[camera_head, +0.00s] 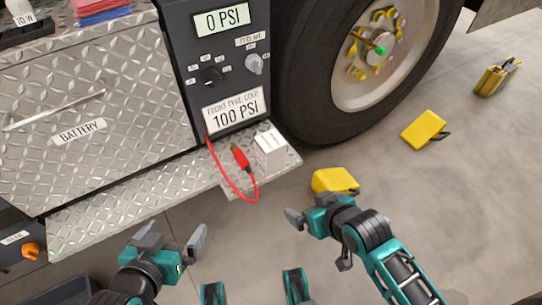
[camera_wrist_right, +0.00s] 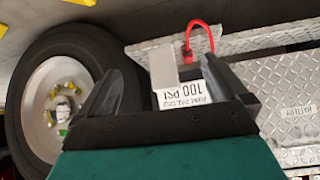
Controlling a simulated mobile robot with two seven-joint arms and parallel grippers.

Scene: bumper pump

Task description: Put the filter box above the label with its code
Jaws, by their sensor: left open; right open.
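A small white box (camera_head: 270,148), perhaps the filter box, stands upright on the diamond-plate step beside a red hose; its print is too small to read. In the right wrist view a pale box (camera_wrist_right: 163,66) shows between the fingers, apart from them. My right gripper (camera_head: 320,202) is open and empty, to the lower right of the box, by a yellow wheel chock. It also shows in the right wrist view (camera_wrist_right: 165,95). My left gripper (camera_head: 174,238) is open and empty, in front of the step. I cannot make out a label with a matching code.
A black panel (camera_head: 222,70) reads 0 PSI and 100 PSI. The red hose (camera_head: 238,185) loops over the step edge (camera_head: 140,200). A yellow chock (camera_head: 333,180) lies near my right gripper, another (camera_head: 423,130) further right. A large tyre (camera_head: 310,100) stands behind.

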